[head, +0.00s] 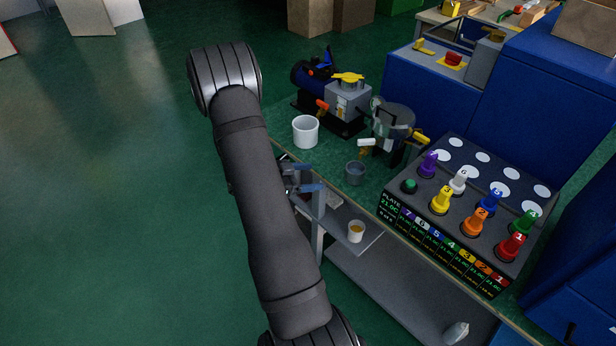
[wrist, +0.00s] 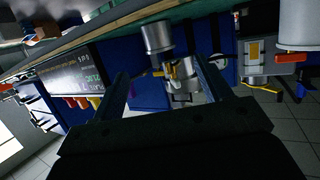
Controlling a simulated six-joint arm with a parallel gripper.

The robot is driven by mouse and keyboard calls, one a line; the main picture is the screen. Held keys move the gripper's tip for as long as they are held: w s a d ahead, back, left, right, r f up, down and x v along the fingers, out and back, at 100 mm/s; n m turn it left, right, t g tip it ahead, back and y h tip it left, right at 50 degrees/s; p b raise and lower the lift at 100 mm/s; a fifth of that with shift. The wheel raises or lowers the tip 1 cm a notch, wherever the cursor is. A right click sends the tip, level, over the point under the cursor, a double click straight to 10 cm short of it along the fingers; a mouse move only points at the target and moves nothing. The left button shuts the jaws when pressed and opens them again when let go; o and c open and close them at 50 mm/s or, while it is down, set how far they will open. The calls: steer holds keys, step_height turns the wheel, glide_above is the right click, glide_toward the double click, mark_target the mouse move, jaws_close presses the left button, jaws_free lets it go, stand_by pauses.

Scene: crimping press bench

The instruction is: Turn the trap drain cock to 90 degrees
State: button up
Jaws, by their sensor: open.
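The trap (head: 396,118) is a clear round vessel with a dark top, standing on the bench in the head view. A cock with a pale lever (head: 367,142) sits low on its left side, above a small grey cup (head: 355,173). The lever lies about level; its exact angle I cannot tell. A yellow lever (head: 420,137) sticks out on the trap's right. My gripper (head: 317,177) is open and empty, left of the cup and apart from the cock. In the wrist view, the trap (wrist: 183,80) and the grey cup (wrist: 157,38) show between and beyond my open fingers (wrist: 160,66).
A white bucket (head: 306,131) and a pump (head: 337,92) stand left of the trap. A rack of coloured numbered handles (head: 412,211) stands to its right. A lower shelf (head: 340,222) holds a small cup (head: 356,231). My arm hides part of the bench's left end.

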steer(key=c, duration=0.3)
steer(key=w+r+m+g+h, duration=0.1)
steer(key=r, duration=0.1)
steer(key=w+r+g+h, duration=0.1)
steer(key=w+r, duration=0.1)
steer(key=w+r+m+h, duration=0.1)
steer(key=w+r+h, duration=0.1)
steer(key=shift+w+r+m+g, duration=0.1)
steer(key=shift+r+m+g, duration=0.2)
steer(key=shift+r+g, duration=0.1)
steer(key=c, duration=0.5)
glide_toward(367, 140)
steer(key=d, duration=0.3)
steer(key=w+d, duration=0.1)
steer(key=d, duration=0.2)
steer(key=d+f, duration=0.1)
steer(key=d, duration=0.2)
steer(key=shift+w+d, duration=0.4)
jaws_close()
